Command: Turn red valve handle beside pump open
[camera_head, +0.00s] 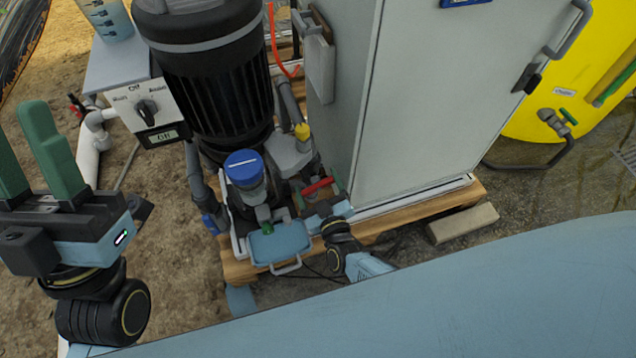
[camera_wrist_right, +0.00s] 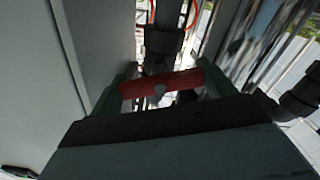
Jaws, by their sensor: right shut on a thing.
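My left gripper (camera_head: 24,140) is raised at the left, open and empty, away from the pump. The valve body is mostly hidden by the handle and my gripper.
The grey cabinet (camera_head: 420,100) stands close to the right of the handle. A blue-capped housing (camera_head: 245,168) and a light blue box (camera_head: 280,243) crowd its left and front. A switch box (camera_head: 145,110) and yellow tank (camera_head: 560,80) stand farther out.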

